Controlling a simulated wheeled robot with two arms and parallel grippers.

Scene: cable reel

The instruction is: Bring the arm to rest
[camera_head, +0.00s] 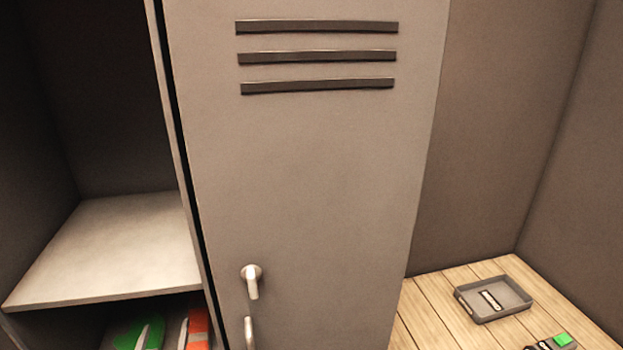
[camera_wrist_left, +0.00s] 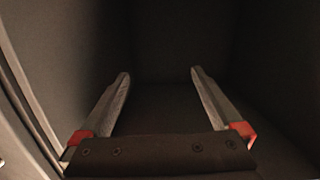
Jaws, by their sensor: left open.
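My left gripper (camera_wrist_left: 160,80) shows in the left wrist view, with its two long fingers apart and nothing between them. It faces a dark, empty-looking space with dark walls. A pale edge (camera_wrist_left: 28,100) runs along the left of that view, close to the gripper. I make out no gripper or arm in the head view. My right gripper is not in view.
A grey locker door (camera_head: 310,180) with a handle (camera_head: 251,280) fills the middle. Left of it is a bare shelf (camera_head: 110,250), with green (camera_head: 135,335) and orange (camera_head: 197,325) items below. At right, a grey tray (camera_head: 493,318) lies on a wooden surface (camera_head: 430,310).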

